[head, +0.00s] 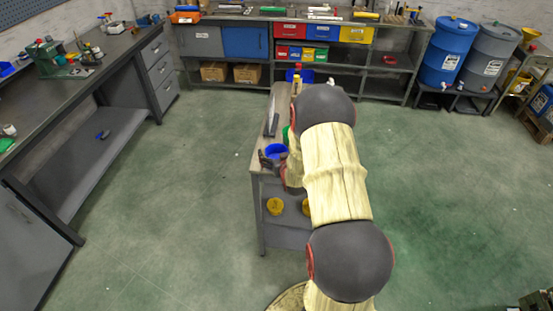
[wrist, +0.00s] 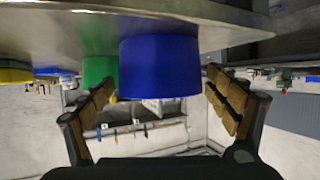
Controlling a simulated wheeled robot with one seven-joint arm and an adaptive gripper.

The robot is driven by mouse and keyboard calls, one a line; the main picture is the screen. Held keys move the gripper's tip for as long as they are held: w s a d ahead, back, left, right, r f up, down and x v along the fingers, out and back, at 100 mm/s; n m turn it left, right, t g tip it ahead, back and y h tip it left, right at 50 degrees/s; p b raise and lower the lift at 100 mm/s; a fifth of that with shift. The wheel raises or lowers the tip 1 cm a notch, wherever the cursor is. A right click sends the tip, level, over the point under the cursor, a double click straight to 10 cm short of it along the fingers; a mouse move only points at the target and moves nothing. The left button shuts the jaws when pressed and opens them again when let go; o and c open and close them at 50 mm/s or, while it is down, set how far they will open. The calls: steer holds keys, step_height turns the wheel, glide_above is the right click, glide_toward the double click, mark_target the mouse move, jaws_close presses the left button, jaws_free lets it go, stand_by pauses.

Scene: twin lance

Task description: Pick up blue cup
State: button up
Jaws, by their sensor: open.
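The blue cup (head: 275,150) stands near the front end of the narrow grey table (head: 257,184), to the left of my arm in the head view. In the wrist view, which looks upside down, the blue cup (wrist: 160,66) sits between the two open fingers of my gripper (wrist: 158,86). Gaps show between the cup and both fingers there, so neither looks in contact. In the head view my gripper (head: 276,160) is at the cup, partly hidden by my arm.
A green cup (wrist: 100,68) stands close behind the blue cup, with a yellow thing (wrist: 16,75) farther off. A dark grey bar-like thing (head: 271,125) lies on the tabletop. Yellow things (head: 275,206) sit on the lower shelf. Open floor lies left of the table.

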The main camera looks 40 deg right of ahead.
steer(key=c, duration=0.3)
steer(key=c, duration=0.9)
